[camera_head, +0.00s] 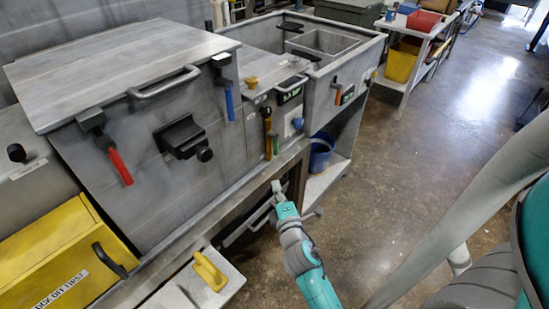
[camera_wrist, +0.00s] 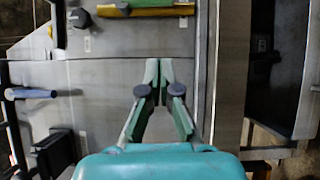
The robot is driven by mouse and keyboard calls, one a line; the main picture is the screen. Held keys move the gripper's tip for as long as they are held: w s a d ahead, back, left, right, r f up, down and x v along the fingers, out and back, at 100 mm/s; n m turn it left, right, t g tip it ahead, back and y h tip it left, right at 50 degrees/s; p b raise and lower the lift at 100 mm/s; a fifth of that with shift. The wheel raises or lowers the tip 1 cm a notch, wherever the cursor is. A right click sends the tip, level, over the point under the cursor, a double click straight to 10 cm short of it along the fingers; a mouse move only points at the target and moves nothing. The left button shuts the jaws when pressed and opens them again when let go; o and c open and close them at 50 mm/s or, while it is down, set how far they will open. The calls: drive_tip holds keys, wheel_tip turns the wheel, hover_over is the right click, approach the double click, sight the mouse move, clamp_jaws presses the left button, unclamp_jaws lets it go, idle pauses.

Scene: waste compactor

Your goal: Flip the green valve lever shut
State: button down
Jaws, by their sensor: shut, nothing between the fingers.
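The green lever (camera_head: 276,144) hangs downward on the grey front panel, close beside a yellow-orange lever (camera_head: 267,122). In the wrist view, a green strip (camera_wrist: 155,3) shows at the top edge along a yellow handle (camera_wrist: 150,12), partly cut off by the frame. My gripper (camera_head: 276,185) is below the levers, in front of the panel's lower edge, and apart from them. In the wrist view, its fingers (camera_wrist: 158,66) come together at the tips, with nothing between them.
A blue lever (camera_head: 229,103) and a red lever (camera_head: 120,165) hang on the panels to the left. A black latch block (camera_head: 182,138) juts out between them. A yellow handle (camera_head: 209,271) stands at lower left. The floor (camera_head: 420,130) to the right is clear.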

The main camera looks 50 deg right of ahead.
idle(0.3)
drive_tip(key=s+d+x, duration=0.1)
drive_tip(key=d+x, duration=0.1)
drive_tip(key=x, duration=1)
drive_tip(key=shift+d, duration=0.35)
drive_tip(key=shift+s, duration=0.1)
